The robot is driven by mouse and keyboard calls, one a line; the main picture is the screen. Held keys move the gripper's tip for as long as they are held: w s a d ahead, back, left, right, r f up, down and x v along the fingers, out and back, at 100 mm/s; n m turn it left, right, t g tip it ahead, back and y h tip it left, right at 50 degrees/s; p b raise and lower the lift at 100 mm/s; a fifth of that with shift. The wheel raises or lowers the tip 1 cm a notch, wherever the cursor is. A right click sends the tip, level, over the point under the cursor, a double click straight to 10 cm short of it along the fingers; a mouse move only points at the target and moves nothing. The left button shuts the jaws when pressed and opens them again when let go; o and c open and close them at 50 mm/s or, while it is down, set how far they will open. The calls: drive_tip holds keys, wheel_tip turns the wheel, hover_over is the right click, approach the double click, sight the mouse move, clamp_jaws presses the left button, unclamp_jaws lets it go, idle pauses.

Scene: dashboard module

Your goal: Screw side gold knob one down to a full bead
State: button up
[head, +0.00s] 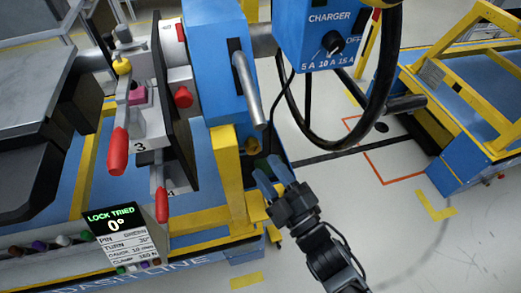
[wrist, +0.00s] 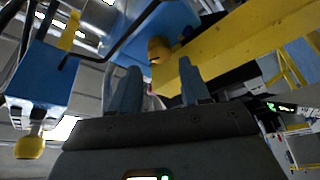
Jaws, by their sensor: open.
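A gold knob (head: 252,147) sits on the side of the yellow post (head: 226,165), below the blue housing with the grey lever. In the wrist view a gold knob (wrist: 158,50) shows at the side of a yellow beam, just past the fingertips and roughly between them. My gripper (head: 271,174) is open and empty, with its blue fingers just below and right of the knob in the head view. In the wrist view its fingers (wrist: 158,82) stand apart on either side of the knob's line. I cannot see a bead or the knob's threads.
A blue charger box (head: 323,35) and a black steering wheel (head: 385,80) are above and right. A grey lever (head: 248,88) hangs above the knob. A display (head: 115,222) reads "LOCK TRIED 0°".

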sight(255, 152)
drive_tip(key=x, duration=0.5)
drive_tip(key=shift+p, duration=0.4)
drive_tip(key=c, duration=0.8)
drive_tip(key=shift+o, duration=0.2)
drive_tip(key=shift+d, duration=0.1)
drive_tip(key=shift+f+m+b, duration=0.15)
drive_tip(key=shift+m+b, duration=0.15)
drive_tip(key=shift+b, duration=0.15)
